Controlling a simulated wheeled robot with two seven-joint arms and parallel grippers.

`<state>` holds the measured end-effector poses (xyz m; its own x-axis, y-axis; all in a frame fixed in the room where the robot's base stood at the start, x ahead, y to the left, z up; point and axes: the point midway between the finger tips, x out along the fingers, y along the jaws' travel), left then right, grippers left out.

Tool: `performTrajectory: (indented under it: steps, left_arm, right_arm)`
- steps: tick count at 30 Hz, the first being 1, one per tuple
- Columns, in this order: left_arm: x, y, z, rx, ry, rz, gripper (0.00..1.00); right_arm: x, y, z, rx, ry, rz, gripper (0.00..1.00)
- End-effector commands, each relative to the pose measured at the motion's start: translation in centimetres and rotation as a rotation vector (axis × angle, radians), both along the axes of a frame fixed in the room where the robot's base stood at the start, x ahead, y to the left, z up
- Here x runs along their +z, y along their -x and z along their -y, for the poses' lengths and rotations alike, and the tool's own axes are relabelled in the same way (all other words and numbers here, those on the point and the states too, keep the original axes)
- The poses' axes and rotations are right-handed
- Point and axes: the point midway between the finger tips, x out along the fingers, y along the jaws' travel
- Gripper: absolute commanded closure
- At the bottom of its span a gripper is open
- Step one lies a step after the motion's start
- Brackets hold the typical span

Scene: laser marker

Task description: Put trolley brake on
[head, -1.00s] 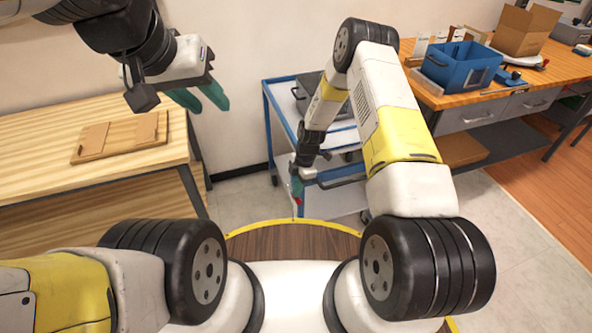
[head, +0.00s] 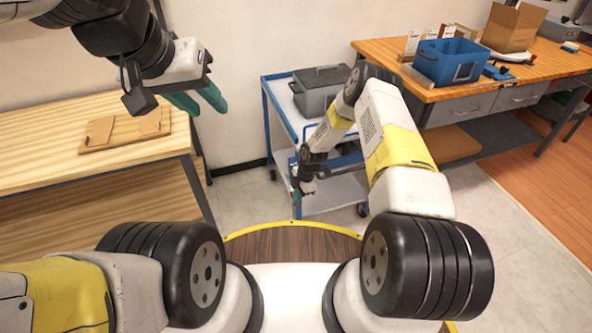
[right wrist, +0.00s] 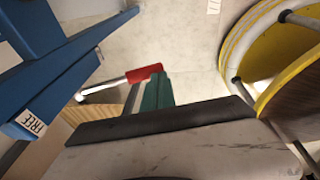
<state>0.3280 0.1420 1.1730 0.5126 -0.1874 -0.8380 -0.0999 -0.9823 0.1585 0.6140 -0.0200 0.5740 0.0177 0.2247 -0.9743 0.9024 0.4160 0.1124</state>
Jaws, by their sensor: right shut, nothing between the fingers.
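The trolley (head: 267,122) has a blue frame and pale shelves and stands against the wall in the head view. In the right wrist view its blue frame (right wrist: 75,62) carries a "FREE" label (right wrist: 31,123). A metal brake lever with a red tip (right wrist: 143,73) sticks out beside it. My right gripper (head: 297,203) is low at the trolley's near left corner. Its green fingers (right wrist: 157,90) are shut and empty, right beside the red tip; whether they touch it I cannot tell. My left gripper (head: 200,100) hangs open and empty above the floor, left of the trolley.
A grey lidded box (head: 318,92) sits on the trolley top. A wooden table (head: 60,170) with a board (head: 125,130) stands at left. A workbench (head: 400,62) with a blue bin (head: 448,62) stands at right. My round base's yellow rim is close to the trolley.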

Motion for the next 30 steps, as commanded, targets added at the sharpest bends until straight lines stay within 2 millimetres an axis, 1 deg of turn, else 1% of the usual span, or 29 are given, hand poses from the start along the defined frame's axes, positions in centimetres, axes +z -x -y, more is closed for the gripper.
performTrajectory:
  steps: [9,23,26,29,30]
  left_arm:
    - [0.0,0.0,0.0,0.000,0.000,0.000,0.64]
    - [0.0,0.0,0.0,0.000,0.000,0.000,0.64]
    - [0.0,0.0,0.0,0.000,0.000,0.000,0.64]
    - [0.0,0.0,0.0,0.000,0.000,0.000,0.64]
    - [0.0,0.0,0.0,0.000,0.000,0.000,0.64]
  right_arm:
    - [-0.9,0.0,0.0,0.000,0.000,-0.001,1.00]
    - [-1.1,0.2,0.1,0.001,0.001,-0.003,1.00]
    - [-0.8,0.1,-0.1,0.001,0.001,-0.003,1.00]
    - [0.1,0.0,-0.6,0.001,0.001,-0.002,1.00]
    - [0.7,-0.1,-0.9,0.002,0.000,0.000,1.00]
